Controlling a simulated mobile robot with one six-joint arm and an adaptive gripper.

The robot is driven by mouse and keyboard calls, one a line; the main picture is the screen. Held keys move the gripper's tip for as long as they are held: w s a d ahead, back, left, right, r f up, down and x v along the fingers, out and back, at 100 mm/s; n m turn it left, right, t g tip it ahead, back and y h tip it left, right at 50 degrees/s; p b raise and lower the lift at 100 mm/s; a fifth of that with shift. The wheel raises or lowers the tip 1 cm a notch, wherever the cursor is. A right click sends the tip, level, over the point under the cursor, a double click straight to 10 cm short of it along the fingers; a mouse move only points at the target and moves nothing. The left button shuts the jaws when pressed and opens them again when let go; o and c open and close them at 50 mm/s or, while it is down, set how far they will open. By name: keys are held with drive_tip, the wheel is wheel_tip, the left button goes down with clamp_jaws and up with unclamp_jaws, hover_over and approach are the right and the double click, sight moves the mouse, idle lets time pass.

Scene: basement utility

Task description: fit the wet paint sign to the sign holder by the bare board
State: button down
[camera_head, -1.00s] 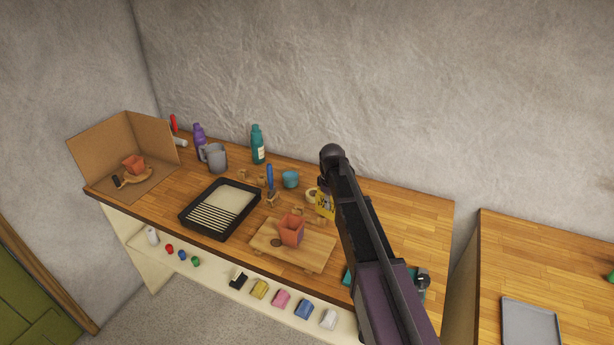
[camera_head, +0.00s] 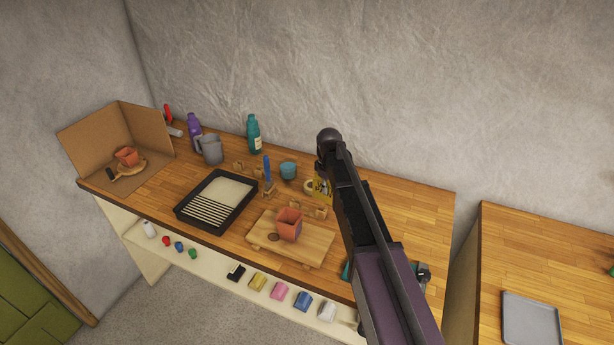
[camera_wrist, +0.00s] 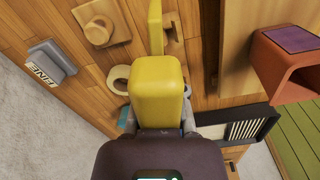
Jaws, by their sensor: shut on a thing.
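My arm hides the gripper in the head view. Small wooden holders (camera_head: 300,206) stand behind the board, below the sign in the picture. Whether the sign touches one I cannot tell.
A cardboard booth (camera_head: 85,143) is at left. The worktop behind my arm (camera_head: 415,205) is clear. A block marked FINE (camera_wrist: 50,65) shows in the wrist view.

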sight(317, 193)
drive_tip(key=w+a+r+n+p, duration=0.1)
drive_tip(key=a+r+n+p, duration=0.1)
drive_tip(key=a, duration=0.4)
drive_tip(key=shift+r+n+p, duration=0.3)
drive_tip(key=shift+r+p, duration=0.25)
drive_tip(key=shift+r, duration=0.2)
drive_tip(key=shift+f+b, duration=2.4)
drive_tip(key=shift+f+b, duration=2.4)
drive_tip(key=shift+b, duration=0.05)
drive_tip(key=c, duration=0.6)
unclamp_jaws()
drive_tip(key=shift+r, duration=0.1)
drive_tip(key=shift+c, duration=0.2)
